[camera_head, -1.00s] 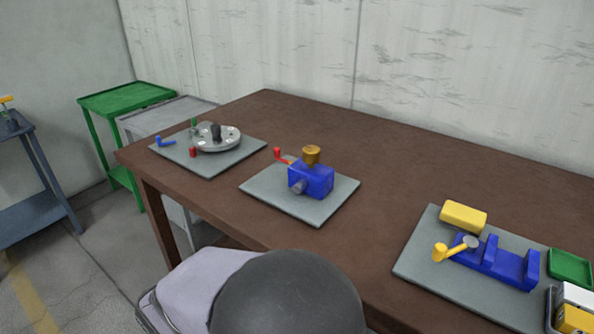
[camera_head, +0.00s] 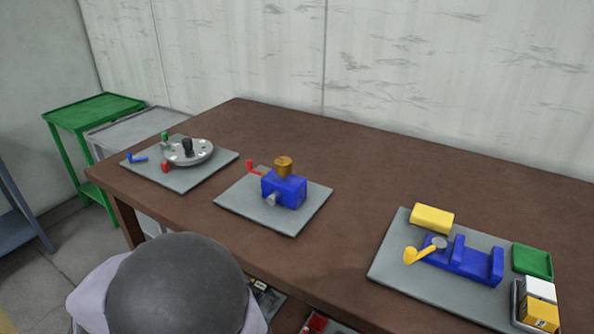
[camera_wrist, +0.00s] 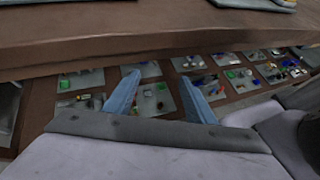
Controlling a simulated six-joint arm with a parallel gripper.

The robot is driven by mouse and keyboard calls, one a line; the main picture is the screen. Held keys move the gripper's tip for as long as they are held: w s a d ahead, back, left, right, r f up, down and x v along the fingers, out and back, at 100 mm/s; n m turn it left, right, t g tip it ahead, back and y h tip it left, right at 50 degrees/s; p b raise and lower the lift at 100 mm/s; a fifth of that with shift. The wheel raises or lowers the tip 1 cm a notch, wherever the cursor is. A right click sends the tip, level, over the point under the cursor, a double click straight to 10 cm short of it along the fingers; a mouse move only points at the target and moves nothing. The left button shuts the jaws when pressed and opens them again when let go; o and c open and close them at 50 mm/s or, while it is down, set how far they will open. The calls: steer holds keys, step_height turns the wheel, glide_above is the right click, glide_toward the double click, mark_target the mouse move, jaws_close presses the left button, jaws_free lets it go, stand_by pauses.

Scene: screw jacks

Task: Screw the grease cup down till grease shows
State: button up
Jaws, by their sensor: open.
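The grease cup (camera_head: 284,167) is a brass-coloured cap on top of a blue block (camera_head: 285,190). The block has a grey knob on its front and a small red lever at its back left. It stands on a grey plate (camera_head: 300,217) on the brown table. No grease is visible around the cup at this size. My gripper (camera_wrist: 157,93) shows in the wrist view as two blue-grey fingers, apart and empty. They are at the table's edge, away from the cup. The cup itself is not visible in the wrist view.
A plate with a round grey disc (camera_head: 190,152) and small handles lies to the left. A blue vice-like fixture (camera_head: 462,262) with a yellow handle, a yellow block (camera_head: 432,218) and a green tray (camera_head: 532,261) are at the right. Bare table (camera_head: 350,160) lies behind the cup.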

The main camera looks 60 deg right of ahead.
steer(key=w+d+r+n+h+p, duration=0.2)
steer(key=w+d+r+h, duration=0.15)
steer(key=r, duration=0.35)
steer(key=m+g+h+p, duration=0.1)
steer(key=p, duration=0.5)
glide_toward(276, 168)
steer(key=s+a+f, duration=0.3)
steer(key=shift+s+a, duration=0.1)
steer(key=shift+s, duration=0.05)
steer(key=d+p, duration=0.1)
steer(key=d, duration=0.2)
steer(key=d+r+m+g+p, duration=0.1)
steer(key=d, duration=0.3)
steer(key=d+g+p, duration=0.1)
steer(key=d+p, duration=0.1)
steer(key=d, duration=0.1)
steer(key=shift+w+d+r+h, duration=0.15)
steer(key=shift+w+r+h, duration=0.15)
steer(key=shift+r+h, duration=0.05)
steer(key=shift+d+m, duration=0.3)
steer(key=shift+d, duration=0.3)
steer(key=shift+p+x, duration=0.9)
steer(key=shift+x, duration=2.75)
steer(key=c, duration=1)
